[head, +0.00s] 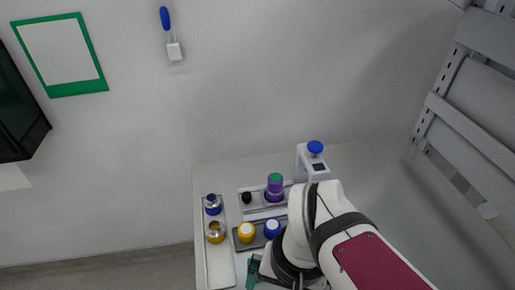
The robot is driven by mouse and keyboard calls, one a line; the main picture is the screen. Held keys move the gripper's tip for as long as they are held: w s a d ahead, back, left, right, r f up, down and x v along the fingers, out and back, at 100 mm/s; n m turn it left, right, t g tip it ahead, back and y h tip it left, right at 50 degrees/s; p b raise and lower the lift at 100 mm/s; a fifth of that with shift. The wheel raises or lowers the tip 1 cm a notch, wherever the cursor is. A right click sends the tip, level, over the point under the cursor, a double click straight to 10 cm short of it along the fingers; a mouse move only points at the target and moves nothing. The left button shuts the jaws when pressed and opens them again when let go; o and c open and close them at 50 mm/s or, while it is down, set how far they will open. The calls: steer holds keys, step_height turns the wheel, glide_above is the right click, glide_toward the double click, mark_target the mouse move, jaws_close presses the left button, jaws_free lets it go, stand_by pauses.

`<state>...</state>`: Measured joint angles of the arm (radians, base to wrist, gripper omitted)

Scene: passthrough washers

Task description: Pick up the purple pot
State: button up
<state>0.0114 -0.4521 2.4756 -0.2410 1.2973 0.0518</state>
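The purple pot (274,194) stands upright in a grey tray at the back of the table, with a green top. It is just left of my arm and in full view apart from its base. My gripper (254,270) seems to be at the lower left of my arm, near the table's front, where a dark teal part shows. It is apart from the purple pot and nearer the camera. My arm hides most of it, so its opening cannot be made out.
A black-capped item (247,198) stands left of the pot. A yellow pot (246,234) and a blue pot (272,229) sit in a nearer tray. A left tray (219,266) holds a blue-and-grey pot (213,206) and a yellow-and-grey one (216,233). A white device (312,166) stands behind my arm.

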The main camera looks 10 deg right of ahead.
steer(key=w+d+t+h, duration=0.2)
steer(key=w+d, duration=0.2)
steer(key=w, duration=1.2)
steer(key=n+t, duration=0.1)
steer(key=t, duration=0.1)
glide_toward(275, 187)
steer(key=shift+h, duration=0.4)
steer(key=x, duration=0.8)
steer(key=w+x, duration=0.1)
steer(key=x, duration=0.3)
steer(key=shift+a+f, duration=0.15)
steer(key=shift+a, duration=0.1)
jaws_close()
step_height(275, 187, up, 13)
steer(key=shift+r, duration=0.1)
